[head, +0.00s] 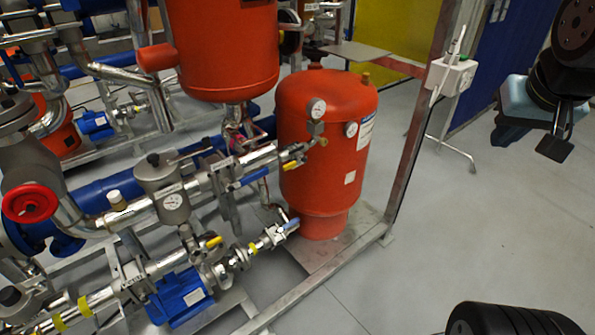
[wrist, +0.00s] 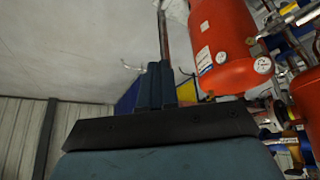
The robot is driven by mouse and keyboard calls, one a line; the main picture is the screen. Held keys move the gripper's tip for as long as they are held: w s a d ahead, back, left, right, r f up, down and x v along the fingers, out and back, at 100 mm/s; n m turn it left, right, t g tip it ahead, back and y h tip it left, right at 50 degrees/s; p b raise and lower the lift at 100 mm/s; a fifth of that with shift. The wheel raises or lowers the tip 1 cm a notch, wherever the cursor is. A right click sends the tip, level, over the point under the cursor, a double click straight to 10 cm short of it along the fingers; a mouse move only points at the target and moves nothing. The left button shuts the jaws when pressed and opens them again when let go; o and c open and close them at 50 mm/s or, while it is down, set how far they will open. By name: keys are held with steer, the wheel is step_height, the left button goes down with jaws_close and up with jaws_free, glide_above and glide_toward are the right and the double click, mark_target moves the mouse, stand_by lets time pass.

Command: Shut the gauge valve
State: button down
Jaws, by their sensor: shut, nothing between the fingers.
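The red pressure tank (head: 325,185) stands on the floor right of centre in the head view. A round white gauge (head: 317,108) sits on its front, with a small brass fitting (head: 316,128) just below. A yellow-handled valve (head: 292,165) is lower left of this gauge, on the silver pipe end. I cannot tell for certain which of these is the gauge valve. My gripper (head: 507,132) hangs at the upper right, well apart from the tank. Its blue fingers (wrist: 155,86) are together and empty in the wrist view. Tank and gauges also show at that view's upper right.
A second gauge (head: 351,129) sits right of the first. Pipes and a blue pump (head: 180,297) fill the left. The right floor is open.

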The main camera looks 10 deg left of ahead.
steer(key=w+a+f+t, duration=0.15)
steer(key=w+f, duration=0.25)
steer(key=w, duration=0.6)
steer(key=w+a+f, duration=0.2)
steer(key=w+f, duration=0.2)
steer(key=w, duration=0.6)
steer(key=w+a+f+m+y, duration=0.1)
steer(key=w+a+f+y, duration=0.2)
steer(key=w+a+f, duration=0.4)
steer(key=w+a+f+y, duration=0.2)
steer(key=w+a+f, duration=0.25)
steer(key=f, duration=0.45)
steer(key=s+a+f+m+g+y, duration=0.2)
steer(key=a+f+m+y, duration=0.2)
steer(key=a+f+y, duration=0.8)
steer(key=s+a+f+m+t+y, duration=0.2)
steer(key=s+m+t, duration=0.4)
steer(key=m, duration=0.4)
steer(key=s+a+f+m+t+y, duration=0.2)
steer(key=s+a+f+m+t, duration=0.2)
steer(key=m, duration=0.6)
steer(key=shift+s+a+f+m+t, duration=0.25)
steer(key=shift+s+f+m+t, duration=0.15)
steer(key=shift+s+f+t, duration=1.05)
